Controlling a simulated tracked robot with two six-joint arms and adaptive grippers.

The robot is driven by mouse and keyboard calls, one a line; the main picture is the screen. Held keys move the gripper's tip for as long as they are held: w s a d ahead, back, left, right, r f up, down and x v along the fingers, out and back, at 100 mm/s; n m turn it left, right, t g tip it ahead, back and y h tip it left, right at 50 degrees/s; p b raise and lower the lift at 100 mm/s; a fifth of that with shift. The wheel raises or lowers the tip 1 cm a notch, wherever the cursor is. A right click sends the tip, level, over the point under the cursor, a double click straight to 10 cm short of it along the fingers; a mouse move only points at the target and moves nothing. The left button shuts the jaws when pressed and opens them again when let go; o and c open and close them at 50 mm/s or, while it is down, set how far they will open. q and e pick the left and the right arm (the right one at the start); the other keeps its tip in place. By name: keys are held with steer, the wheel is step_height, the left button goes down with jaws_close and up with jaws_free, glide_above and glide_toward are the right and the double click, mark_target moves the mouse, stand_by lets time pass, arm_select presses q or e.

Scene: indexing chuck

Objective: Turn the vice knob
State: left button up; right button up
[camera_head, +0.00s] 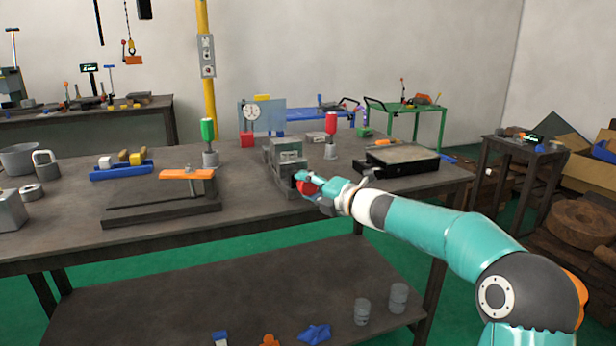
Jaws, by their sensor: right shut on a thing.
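The grey vice (286,158) stands on the dark workbench (245,215), right of its middle. A red knob (306,187) is at the front right of the vice. My right gripper (308,182) reaches in from the right and is shut on the red knob. Its fingers cover part of the knob, so the knob's turn angle cannot be told. My left gripper does not show.
A dark fixture with an orange handle (187,174) lies left of the vice. A black flat-topped block (402,158) is to the right. Green-topped (209,130) and red-topped (331,124) tools stand behind. The bench front between the fixture and vice is clear.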

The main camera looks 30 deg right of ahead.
steer(key=shift+f+n+g+h+p, duration=0.2)
steer(key=shift+n+g+p, duration=0.1)
steer(key=shift+n+p, duration=0.45)
steer(key=shift+f+n+g+h+p, duration=0.1)
steer(key=shift+n+g+h+p, duration=0.15)
steer(key=shift+n+p, duration=0.45)
steer(key=shift+n, duration=0.25)
steer(key=o, duration=1.1)
steer(key=shift+w, duration=0.1)
steer(key=shift+o, duration=0.2)
steer(key=shift+r, duration=0.15)
steer(key=shift+r, duration=0.1)
steer(key=shift+s+d, duration=0.1)
steer(key=shift+s, duration=0.35)
steer(key=a+v, duration=0.1)
steer(key=v, duration=1)
steer(key=shift+d, duration=0.45)
